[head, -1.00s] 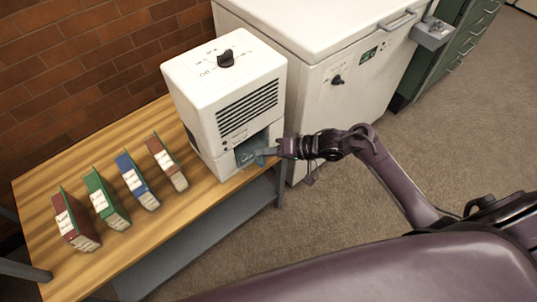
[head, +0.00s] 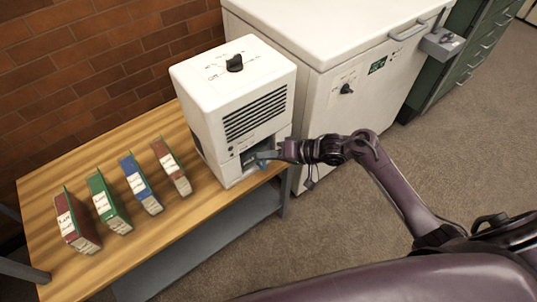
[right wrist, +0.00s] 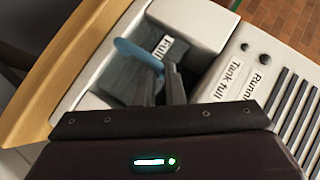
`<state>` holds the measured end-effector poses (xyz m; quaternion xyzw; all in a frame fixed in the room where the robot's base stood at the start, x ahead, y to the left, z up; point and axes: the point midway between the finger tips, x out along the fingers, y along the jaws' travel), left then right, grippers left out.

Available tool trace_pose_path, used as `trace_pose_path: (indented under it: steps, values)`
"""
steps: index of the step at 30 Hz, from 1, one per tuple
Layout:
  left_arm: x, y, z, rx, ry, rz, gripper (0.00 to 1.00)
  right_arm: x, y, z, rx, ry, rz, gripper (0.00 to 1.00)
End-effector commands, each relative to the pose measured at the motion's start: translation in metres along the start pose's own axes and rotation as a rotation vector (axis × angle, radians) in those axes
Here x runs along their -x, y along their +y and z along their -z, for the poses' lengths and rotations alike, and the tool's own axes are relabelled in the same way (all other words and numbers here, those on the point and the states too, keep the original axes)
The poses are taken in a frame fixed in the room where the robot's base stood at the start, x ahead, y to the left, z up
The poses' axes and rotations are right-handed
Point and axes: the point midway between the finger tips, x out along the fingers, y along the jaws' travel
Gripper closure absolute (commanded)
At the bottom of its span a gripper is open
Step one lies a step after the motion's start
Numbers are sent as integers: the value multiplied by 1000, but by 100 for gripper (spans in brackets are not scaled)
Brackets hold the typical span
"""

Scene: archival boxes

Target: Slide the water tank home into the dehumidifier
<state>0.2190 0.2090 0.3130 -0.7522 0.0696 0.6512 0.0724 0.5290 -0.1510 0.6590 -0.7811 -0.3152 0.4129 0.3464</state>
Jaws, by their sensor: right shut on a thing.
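The white dehumidifier (head: 212,120) stands at the right end of the wooden bench, with an open bay low in its front. The dark, see-through water tank (right wrist: 124,88) sits partly in this bay; in the right wrist view it carries a label reading "Full" and a blue handle (right wrist: 138,54). My right gripper (head: 272,155) reaches in from the right at the bay and is shut on the tank's handle; its fingers also show in the right wrist view (right wrist: 161,80). How deep the tank sits is hard to tell. My left gripper is not in view.
Several upright binders (head: 140,183) stand on the wooden bench (head: 190,225) left of the dehumidifier. A white chest freezer (head: 330,110) stands close on its right, with a green cabinet (head: 450,75) beyond. A brick wall is behind. Carpet in front is clear.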

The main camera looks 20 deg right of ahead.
Motion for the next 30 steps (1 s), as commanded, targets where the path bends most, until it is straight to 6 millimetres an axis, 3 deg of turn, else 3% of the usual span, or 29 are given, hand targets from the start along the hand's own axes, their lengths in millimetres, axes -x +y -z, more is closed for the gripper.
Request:
trace_pose_path:
  steps: [5, 6, 11, 20, 26, 30]
  values:
    - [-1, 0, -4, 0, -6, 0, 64, 0, 0, 0, -1, 0, 0, 100]
    - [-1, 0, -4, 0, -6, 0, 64, 0, 0, 0, -1, 0, 0, 86]
    - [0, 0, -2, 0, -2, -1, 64, 0, 0, 0, -1, 0, 0, 66]
    - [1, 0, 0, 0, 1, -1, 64, 2, 1, -1, -1, -1, -2, 66]
    - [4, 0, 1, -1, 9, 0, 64, 30, 1, 0, -1, -1, -5, 66]
    - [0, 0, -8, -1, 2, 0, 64, 54, 1, 0, 0, -1, -4, 66]
